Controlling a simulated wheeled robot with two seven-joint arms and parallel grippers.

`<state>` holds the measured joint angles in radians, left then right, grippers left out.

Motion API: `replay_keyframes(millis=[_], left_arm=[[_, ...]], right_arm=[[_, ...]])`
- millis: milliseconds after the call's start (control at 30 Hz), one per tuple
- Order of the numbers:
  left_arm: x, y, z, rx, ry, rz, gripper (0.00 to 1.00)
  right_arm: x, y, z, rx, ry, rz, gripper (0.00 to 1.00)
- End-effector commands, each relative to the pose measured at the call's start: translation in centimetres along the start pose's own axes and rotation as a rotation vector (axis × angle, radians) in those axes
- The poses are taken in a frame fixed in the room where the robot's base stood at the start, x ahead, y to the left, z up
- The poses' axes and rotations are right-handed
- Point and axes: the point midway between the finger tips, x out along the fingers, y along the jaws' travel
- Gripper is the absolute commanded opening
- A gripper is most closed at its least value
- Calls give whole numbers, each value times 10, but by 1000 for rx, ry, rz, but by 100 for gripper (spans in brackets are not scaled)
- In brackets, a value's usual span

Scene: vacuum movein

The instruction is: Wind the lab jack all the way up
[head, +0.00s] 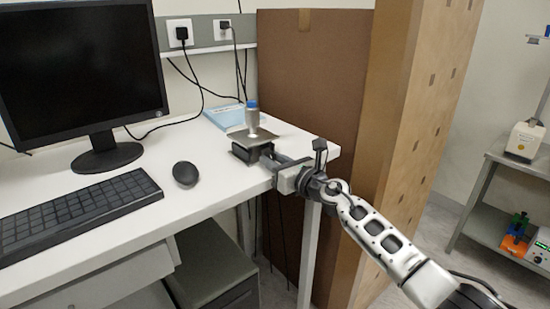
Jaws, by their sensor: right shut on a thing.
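The lab jack (240,152) stands on the white desk near its right end, and looks low. A small bottle with a blue cap (252,118) stands upright on its top plate. My right gripper (270,161) reaches in from the right over the desk edge, with its fingers at the right side of the jack. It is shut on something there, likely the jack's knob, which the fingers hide. My left gripper is not in view.
On the desk (140,205) are a monitor (80,65), a keyboard (75,212), a black mouse (185,173) and a blue booklet (225,115) behind the jack. Tall cardboard boxes (310,75) stand close behind the desk's right end. Cables hang at the wall.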

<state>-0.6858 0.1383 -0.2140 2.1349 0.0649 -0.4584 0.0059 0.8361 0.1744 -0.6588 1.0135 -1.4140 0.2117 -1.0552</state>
Motion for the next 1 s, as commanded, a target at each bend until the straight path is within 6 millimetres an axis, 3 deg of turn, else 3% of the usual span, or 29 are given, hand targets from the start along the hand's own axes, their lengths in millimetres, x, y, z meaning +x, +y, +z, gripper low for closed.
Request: replay_keyframes(millis=[233, 267, 333, 733, 867, 1000], left_arm=[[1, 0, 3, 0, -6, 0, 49], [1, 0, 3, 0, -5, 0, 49], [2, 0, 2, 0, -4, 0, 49], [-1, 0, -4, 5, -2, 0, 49], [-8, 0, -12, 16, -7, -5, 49], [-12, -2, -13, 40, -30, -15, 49]], right_arm=[[0, 0, -1, 13, 2, 0, 4], [0, 0, -1, 13, 2, 0, 29], [0, 0, -1, 12, 2, 0, 49], [-7, -1, 1, 9, 1, -1, 49], [-26, -1, 3, 8, 4, -1, 49], [-60, 0, 4, 8, 5, 1, 49]])
